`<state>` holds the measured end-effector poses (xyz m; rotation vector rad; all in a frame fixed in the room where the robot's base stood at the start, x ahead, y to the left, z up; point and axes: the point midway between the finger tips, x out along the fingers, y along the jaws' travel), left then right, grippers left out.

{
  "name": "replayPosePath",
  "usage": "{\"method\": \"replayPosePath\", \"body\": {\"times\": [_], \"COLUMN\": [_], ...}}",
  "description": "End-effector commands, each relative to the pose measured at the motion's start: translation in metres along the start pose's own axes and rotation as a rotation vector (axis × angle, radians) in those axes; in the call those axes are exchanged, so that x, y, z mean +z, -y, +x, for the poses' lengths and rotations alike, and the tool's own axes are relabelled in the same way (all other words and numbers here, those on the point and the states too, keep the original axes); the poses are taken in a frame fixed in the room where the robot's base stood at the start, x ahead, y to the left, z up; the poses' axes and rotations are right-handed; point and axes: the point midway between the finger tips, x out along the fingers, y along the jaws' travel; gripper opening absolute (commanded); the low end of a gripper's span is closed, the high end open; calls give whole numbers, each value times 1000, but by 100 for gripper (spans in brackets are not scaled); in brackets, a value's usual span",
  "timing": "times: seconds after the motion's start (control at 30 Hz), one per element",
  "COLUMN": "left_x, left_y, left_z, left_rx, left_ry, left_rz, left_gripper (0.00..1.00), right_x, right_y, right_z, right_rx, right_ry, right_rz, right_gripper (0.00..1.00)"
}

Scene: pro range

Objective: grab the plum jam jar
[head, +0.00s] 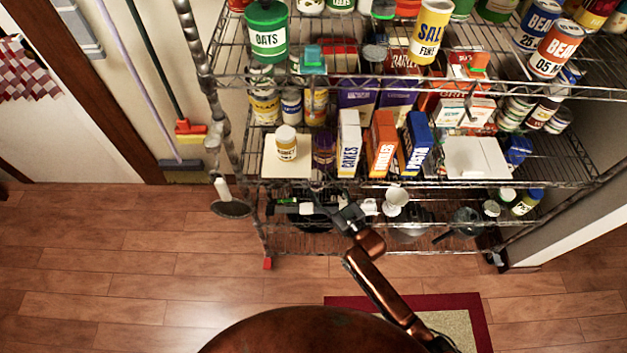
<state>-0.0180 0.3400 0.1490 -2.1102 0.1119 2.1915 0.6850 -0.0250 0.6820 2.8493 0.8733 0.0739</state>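A small dark purple jar (323,149), which looks like the plum jam jar, stands upright on the middle shelf, between a white-lidded jar and the cakes box. Its label is too small to read. My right arm reaches up from the bottom right. Its gripper (325,186) is at the shelf's front edge, just below and in front of the purple jar. The fingers are small and dark against the wire, so I cannot tell whether they are open or touch the jar. My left gripper is not in view.
A white-lidded jar (286,142) stands on a pale board (272,163) to the left. The cakes box (349,144), broiler-type orange box (381,143) and pasta box (414,142) stand close on the right. The wire rack (400,184) has cans above and pans below.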

Motion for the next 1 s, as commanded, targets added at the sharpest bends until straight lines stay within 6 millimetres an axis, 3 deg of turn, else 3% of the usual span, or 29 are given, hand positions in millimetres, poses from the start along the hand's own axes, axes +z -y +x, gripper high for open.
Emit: {"method": "replayPosePath", "body": {"times": [0.5,0.8,1.0], "left_x": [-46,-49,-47], "left_y": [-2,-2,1], "left_z": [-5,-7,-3], "left_rx": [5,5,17], "left_ry": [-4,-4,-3], "left_rz": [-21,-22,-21], "left_gripper": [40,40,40], "right_x": [2,0,0], "right_y": [0,-1,-1], "right_z": [51,53,53], "right_rx": [0,0,0], "right_ry": [2,1,1], "right_rz": [0,-1,-1], "right_gripper": [57,57,43]}}
